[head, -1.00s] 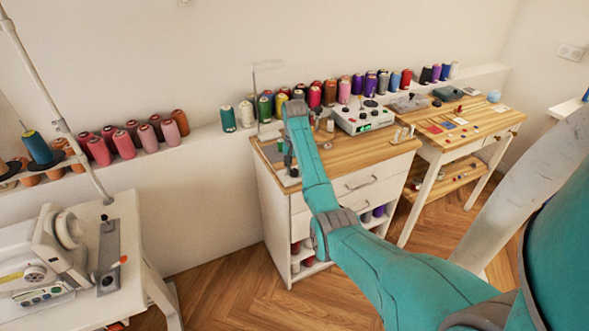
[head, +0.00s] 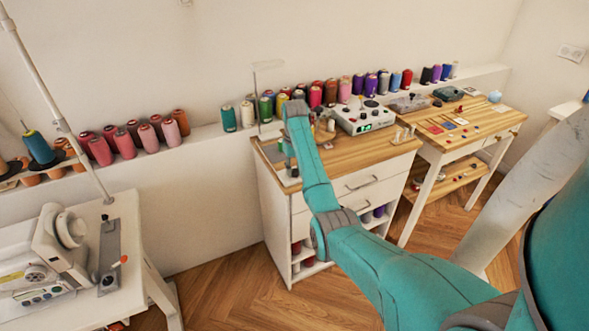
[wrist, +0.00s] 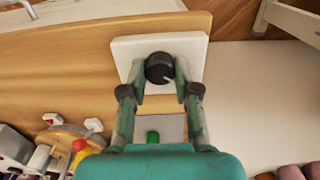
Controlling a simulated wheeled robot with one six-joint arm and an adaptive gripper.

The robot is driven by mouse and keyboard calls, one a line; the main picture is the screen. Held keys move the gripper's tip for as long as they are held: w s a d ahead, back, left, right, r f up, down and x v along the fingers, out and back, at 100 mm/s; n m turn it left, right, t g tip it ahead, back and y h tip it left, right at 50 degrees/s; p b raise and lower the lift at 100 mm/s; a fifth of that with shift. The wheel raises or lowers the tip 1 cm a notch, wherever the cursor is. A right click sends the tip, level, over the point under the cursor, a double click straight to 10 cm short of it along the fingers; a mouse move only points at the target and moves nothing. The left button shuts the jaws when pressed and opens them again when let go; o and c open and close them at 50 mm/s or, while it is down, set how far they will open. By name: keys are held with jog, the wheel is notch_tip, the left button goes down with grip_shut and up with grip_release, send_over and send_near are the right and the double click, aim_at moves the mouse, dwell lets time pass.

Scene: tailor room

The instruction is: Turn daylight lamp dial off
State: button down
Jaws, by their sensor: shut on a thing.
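The dial (wrist: 158,67) is a round black knob with a pale pointer line, on a white square plate (wrist: 128,54) in the wrist view. My gripper (wrist: 162,76) has one finger on each side of the knob and is shut on it. A grey panel with a green button (wrist: 153,136) lies between the fingers, nearer the palm. In the head view my arm reaches over the left end of the wooden-topped drawer cabinet (head: 375,160). There my arm hides the dial and the fingertips.
A white control box (head: 362,116) stands on the cabinet, right of my arm. Thread spools (head: 330,92) line the ledge behind. A second wooden table (head: 480,122) is to the right, and a sewing machine (head: 45,255) is at lower left.

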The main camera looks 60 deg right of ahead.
dwell(0.4)
jog(key=c, duration=0.8)
grip_release()
jog(key=shift+c, duration=0.2)
